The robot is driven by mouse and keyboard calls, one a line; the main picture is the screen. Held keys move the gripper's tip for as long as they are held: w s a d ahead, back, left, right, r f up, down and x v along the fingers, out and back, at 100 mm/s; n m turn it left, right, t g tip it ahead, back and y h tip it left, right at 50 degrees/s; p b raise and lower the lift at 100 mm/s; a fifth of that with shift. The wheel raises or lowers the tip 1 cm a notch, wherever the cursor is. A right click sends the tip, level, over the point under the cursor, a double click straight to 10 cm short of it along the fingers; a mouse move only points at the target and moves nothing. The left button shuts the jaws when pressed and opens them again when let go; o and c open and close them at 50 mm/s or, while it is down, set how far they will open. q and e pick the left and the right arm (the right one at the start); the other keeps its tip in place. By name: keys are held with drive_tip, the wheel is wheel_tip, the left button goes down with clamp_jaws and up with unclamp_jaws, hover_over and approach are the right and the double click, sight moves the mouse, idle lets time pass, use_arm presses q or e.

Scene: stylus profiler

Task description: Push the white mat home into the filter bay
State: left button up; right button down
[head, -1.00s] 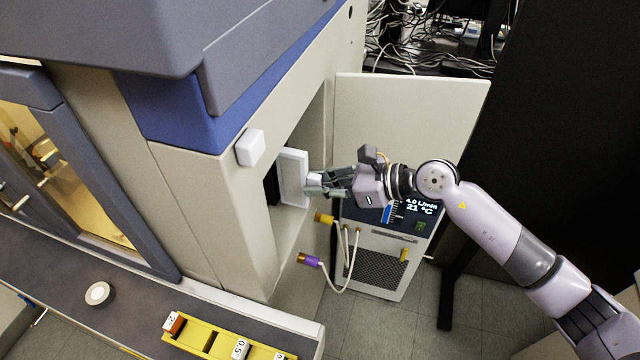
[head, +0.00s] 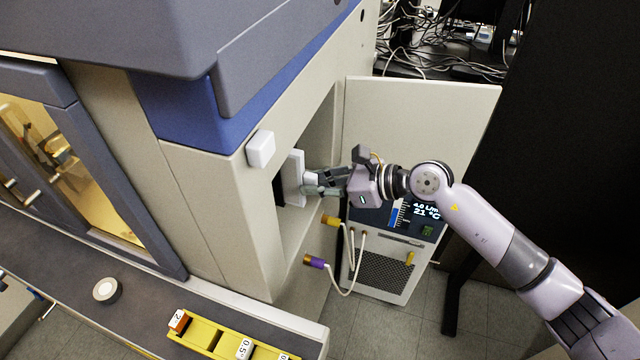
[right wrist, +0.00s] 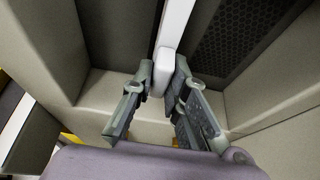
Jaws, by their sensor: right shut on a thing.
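The white mat (head: 293,180) is a thin upright panel standing partly inside the filter bay (head: 320,130), a beige recess in the machine's side. A dark gap shows to the left of the mat. My right gripper (head: 309,182) is shut on the mat's outer side. In the right wrist view, the fingers of the right gripper (right wrist: 160,82) close on a white tab (right wrist: 162,68) of the mat (right wrist: 177,25), seen edge-on. Dark mesh (right wrist: 245,35) lies in the bay to its right. How deep the mat sits is partly hidden. My left gripper is out of view.
An open beige door (head: 420,120) stands behind my right arm. A chiller (head: 385,255) with hoses stands below it. A white block (head: 261,148) sticks out beside the bay opening. A yellow rack (head: 215,338) and a round roll (head: 106,290) lie on the front ledge.

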drive_tip(key=shift+w+a, duration=0.2)
drive_tip(key=shift+a, duration=0.45)
drive_tip(key=shift+w+a, duration=0.2)
drive_tip(key=shift+a, duration=0.4)
drive_tip(key=shift+a, duration=0.1)
drive_tip(key=c, duration=1.5)
unclamp_jaws()
drive_tip(key=shift+c, duration=0.4)
drive_tip(key=shift+d+f, duration=0.1)
drive_tip(key=shift+d, duration=0.25)
drive_tip(key=s+d+b, duration=0.2)
drive_tip(key=d, duration=0.4)
